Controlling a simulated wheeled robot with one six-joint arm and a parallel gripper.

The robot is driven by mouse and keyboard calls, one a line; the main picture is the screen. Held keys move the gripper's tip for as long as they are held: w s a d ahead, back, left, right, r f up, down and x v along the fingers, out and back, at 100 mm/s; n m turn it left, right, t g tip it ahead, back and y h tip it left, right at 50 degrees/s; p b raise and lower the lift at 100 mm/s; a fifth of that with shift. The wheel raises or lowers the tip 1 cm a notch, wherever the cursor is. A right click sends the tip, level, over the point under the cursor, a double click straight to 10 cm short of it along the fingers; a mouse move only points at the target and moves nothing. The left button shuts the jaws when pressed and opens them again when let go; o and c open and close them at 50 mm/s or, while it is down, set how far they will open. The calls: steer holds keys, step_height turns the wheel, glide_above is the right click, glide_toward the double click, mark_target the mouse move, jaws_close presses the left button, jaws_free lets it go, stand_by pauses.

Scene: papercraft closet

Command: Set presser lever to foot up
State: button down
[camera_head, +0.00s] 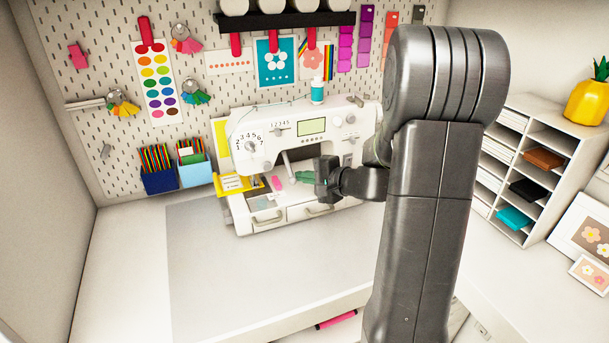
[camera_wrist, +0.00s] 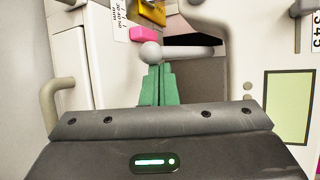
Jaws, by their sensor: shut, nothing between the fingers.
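The white sewing machine (camera_head: 305,130) stands against the pegboard. A grey lever with a round ball end, likely the presser lever (camera_wrist: 185,52), sticks out sideways in the wrist view beside a dark opening. A grey bar that may be the same lever (camera_head: 286,163) shows under the machine's head in the head view. My gripper (camera_wrist: 160,68) is shut and empty. Its green fingertips are right at the lever's ball end; I cannot tell whether they touch it. In the head view my gripper (camera_head: 303,177) is in front of the machine's lower middle, partly hiding it.
A pink block (camera_wrist: 146,34) lies near the lever. A yellow pad (camera_head: 232,184) is at the machine's left. The grey mat (camera_head: 235,270) in front is clear. A shelf unit (camera_head: 535,160) stands at right.

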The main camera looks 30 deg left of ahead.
steer(key=shift+s+r+h+p, duration=0.1)
steer(key=shift+r+h+p, duration=0.2)
steer(key=shift+r+h, duration=0.15)
steer(key=shift+s+d+r+b, duration=0.15)
steer(key=shift+d+r+b, duration=0.05)
steer(key=shift+r+b, duration=0.2)
steer(key=shift+s+d+r+b, duration=0.15)
steer(key=shift+r+b, duration=0.1)
steer(key=shift+r, duration=0.15)
steer(key=shift+r+b, duration=0.3)
steer(key=shift+r, duration=0.45)
steer(key=shift+r, duration=0.15)
steer(key=shift+r+p, duration=0.4)
steer(key=shift+r, duration=0.25)
steer(key=shift+d, duration=0.15)
